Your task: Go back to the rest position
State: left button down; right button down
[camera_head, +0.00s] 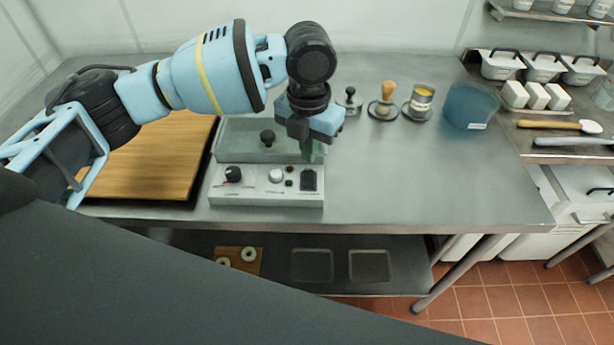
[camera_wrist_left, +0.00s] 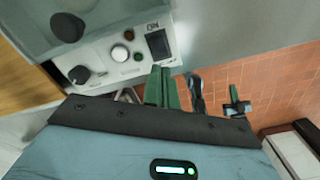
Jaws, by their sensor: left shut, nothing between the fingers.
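My left arm reaches in from the left in the head view. Its gripper (camera_head: 309,153) points down over the right side of the kettle unit. The green fingers are together and hold nothing; they also show in the left wrist view (camera_wrist_left: 161,87). I cannot tell whether the fingers touch the unit. My right gripper is not seen in the head view.
A wooden board (camera_head: 150,160) lies left of the kettle unit. A stamp-like tool (camera_head: 387,92), a tin (camera_head: 421,99) and a blue tub (camera_head: 470,106) stand at the back right. The counter's right middle (camera_head: 420,175) is clear. Bagels and trays (camera_head: 312,265) sit on the lower shelf.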

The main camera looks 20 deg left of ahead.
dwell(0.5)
pick_arm(q)
jog(key=shift+s+d+f, duration=0.2)
jog(key=shift+f, duration=0.05)
jog(key=s+d+f+n+h, duration=0.1)
jog(key=s+d+f+n, duration=0.1)
jog(key=f, duration=0.1)
jog(key=s+d+f+n+h, duration=0.1)
jog(key=s+d+f, duration=0.1)
jog(key=s+f, duration=0.1)
jog(key=s+d+f+n, duration=0.2)
jog(key=d+f, duration=0.1)
jog(key=shift+s+n+h, duration=0.25)
jog(key=shift+n+h, duration=0.05)
jog(key=shift+h, duration=0.1)
jog(key=s+d+f+n+h, duration=0.2)
jog(key=s+f+n, duration=0.35)
jog(key=n, duration=0.25)
jog(key=s+a+f+n+t+y, duration=0.15)
jog(key=s+a+f+n, duration=0.25)
jog(key=s+a+n, duration=0.7)
jog(key=s+a+f+n+y, duration=0.3)
jog(key=s+a+f+n, duration=0.1)
jog(key=s+a+n, duration=0.7)
jog(key=w+d+f+n+t+h, duration=0.1)
jog(key=w+d+f+t, duration=0.4)
jog(key=w+f+t, duration=0.2)
jog(key=shift+w+d+f+h, duration=0.35)
jog(key=shift+w+f, duration=0.1)
jog(key=shift+f, duration=0.7)
